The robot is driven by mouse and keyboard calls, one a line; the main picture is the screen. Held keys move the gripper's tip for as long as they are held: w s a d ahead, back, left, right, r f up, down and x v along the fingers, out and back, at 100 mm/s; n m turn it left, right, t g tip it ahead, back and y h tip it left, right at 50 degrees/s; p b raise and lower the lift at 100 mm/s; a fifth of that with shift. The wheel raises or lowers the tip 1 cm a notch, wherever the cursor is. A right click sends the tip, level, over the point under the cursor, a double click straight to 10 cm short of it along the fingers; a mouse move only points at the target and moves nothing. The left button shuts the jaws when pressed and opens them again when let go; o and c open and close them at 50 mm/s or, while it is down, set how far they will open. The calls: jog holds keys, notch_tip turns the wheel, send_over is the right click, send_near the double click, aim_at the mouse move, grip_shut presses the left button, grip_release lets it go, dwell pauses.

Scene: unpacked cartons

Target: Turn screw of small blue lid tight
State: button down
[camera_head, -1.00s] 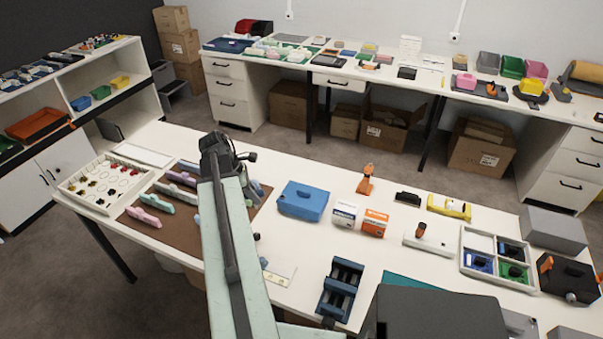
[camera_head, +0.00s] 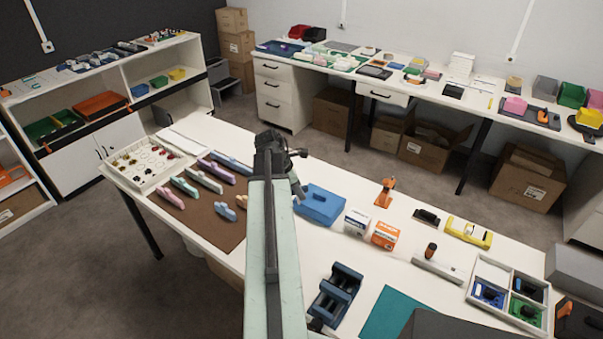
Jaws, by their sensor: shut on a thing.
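A blue box-like block (camera_head: 322,207) with a raised top part lies on the white table, in the middle of the view. I cannot make out a separate small blue lid or its screw on it. My gripper (camera_head: 298,191) points down at the left end of this block, at the far end of my pale green arm. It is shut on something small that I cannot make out. I cannot tell whether it touches the block. My arm hides part of the table.
A white box (camera_head: 356,222) and an orange-white box (camera_head: 386,235) stand right of the block. An orange tool (camera_head: 385,192) stands behind them. Left lies a brown mat (camera_head: 215,222) with several pastel pieces. A dark blue rack (camera_head: 336,295) is in front.

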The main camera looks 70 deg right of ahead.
jog(key=shift+w+d+f+n+t+h+b, duration=0.25)
jog(key=shift+w+d+f+n+t+b, duration=0.2)
jog(key=shift+d+n, duration=0.85)
jog(key=shift+w+d+f+n+t+h+b, duration=0.3)
jog(key=shift+w+d+n+b, duration=0.15)
jog(key=shift+d+n, duration=0.8)
jog(key=shift+w+d+f+n+t+h+b, duration=0.25)
jog(key=shift+w+d+f+n+t+b, duration=0.25)
jog(key=shift+d+n, duration=0.8)
jog(key=shift+a+f+b, duration=0.1)
jog(key=shift+f+b, duration=1.1)
